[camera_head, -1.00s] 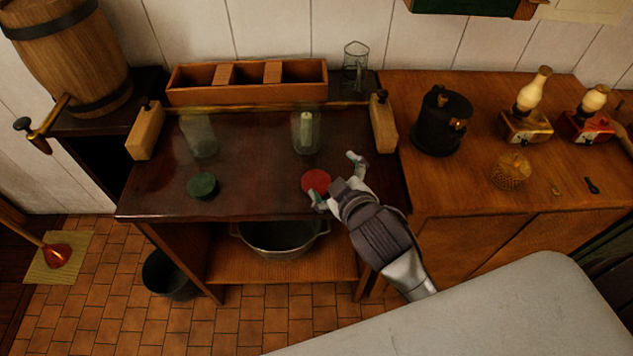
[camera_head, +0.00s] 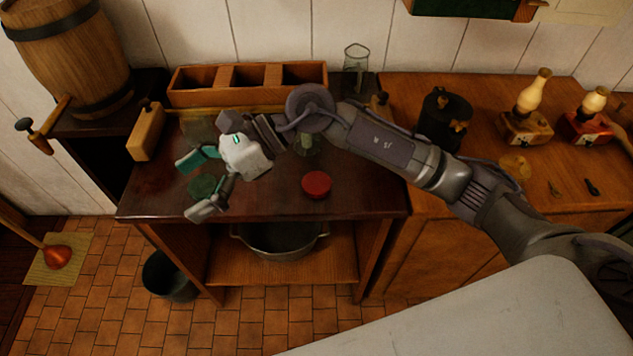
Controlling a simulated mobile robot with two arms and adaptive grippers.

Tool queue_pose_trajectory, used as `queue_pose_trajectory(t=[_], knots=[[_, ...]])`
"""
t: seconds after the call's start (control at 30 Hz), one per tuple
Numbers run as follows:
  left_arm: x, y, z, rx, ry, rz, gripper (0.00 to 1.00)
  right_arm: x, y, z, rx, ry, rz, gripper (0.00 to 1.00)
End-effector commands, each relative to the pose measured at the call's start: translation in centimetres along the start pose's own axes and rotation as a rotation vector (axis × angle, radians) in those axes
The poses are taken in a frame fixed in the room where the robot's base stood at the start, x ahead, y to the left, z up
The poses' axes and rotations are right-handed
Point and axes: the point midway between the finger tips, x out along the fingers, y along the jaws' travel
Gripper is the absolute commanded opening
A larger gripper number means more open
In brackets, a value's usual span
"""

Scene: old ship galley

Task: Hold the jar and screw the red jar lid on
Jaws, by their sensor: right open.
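The red lid (camera_head: 316,185) lies flat on the dark table (camera_head: 270,200), right of its middle, with nothing touching it. A clear jar with a pale candle-like thing inside (camera_head: 308,146) stands behind it, mostly hidden by my right arm. Another clear jar (camera_head: 197,128) stands at the left, partly covered by my right gripper. A dark green lid (camera_head: 203,186) lies in front of that jar. My right gripper (camera_head: 198,186) is open, its fingers on either side of the green lid in the picture; I cannot tell whether they touch it. My left gripper is not in view.
A wooden box with compartments (camera_head: 248,98) and a glass pitcher (camera_head: 355,68) stand at the back. A wooden block (camera_head: 146,131) stands at the table's left edge. A black pot (camera_head: 443,112) and lamps (camera_head: 526,124) stand on the right counter. The table's front right is clear.

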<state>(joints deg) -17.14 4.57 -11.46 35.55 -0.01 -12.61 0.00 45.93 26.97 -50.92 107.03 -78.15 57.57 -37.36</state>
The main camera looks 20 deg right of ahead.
Motion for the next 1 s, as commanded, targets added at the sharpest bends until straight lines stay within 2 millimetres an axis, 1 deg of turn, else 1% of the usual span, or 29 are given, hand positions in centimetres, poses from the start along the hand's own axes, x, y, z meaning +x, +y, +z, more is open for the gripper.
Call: queue_pose_trajectory(t=[0.03, 0.07, 0.1, 0.17, 0.2, 0.23, 0.27, 0.3, 0.4, 0.5, 0.6, 0.67, 1.0], knots=[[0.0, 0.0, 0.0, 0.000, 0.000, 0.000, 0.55, -0.9, -0.9, -1.8, -0.067, 0.137, -0.004, 1.00], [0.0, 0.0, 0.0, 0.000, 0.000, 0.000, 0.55, -1.6, -1.3, -3.0, -0.103, 0.223, -0.002, 1.00], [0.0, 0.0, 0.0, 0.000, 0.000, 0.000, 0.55, -2.8, -2.1, -4.6, -0.145, 0.338, -0.002, 1.00], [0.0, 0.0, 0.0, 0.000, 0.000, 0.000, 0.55, -5.0, -3.2, -6.7, -0.197, 0.506, -0.001, 1.00], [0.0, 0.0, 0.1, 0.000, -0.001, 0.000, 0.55, -6.7, -3.9, -7.8, -0.223, 0.615, -0.002, 1.00], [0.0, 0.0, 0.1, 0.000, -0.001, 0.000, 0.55, -8.1, -4.5, -8.6, -0.238, 0.692, -0.003, 1.00], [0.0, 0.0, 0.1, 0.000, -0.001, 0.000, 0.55, -9.5, -4.9, -9.3, -0.248, 0.765, -0.003, 1.00], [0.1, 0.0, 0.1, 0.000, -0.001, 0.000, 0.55, -11.3, -5.5, -9.9, -0.259, 0.855, -0.004, 1.00], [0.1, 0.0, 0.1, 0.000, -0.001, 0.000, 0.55, -15.5, -6.5, -10.9, -0.264, 1.039, -0.008, 1.00], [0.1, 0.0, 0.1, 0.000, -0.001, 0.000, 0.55, -18.5, -7.0, -11.3, -0.254, 1.160, -0.008, 1.00], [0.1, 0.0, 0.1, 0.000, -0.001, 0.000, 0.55, -20.1, -7.1, -11.3, -0.247, 1.223, -0.008, 1.00], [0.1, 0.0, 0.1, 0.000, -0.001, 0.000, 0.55, -20.5, -7.2, -11.4, -0.244, 1.239, -0.008, 1.00], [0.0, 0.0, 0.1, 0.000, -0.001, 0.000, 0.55, -20.5, -7.1, -11.5, -0.242, 1.241, -0.006, 1.00]])
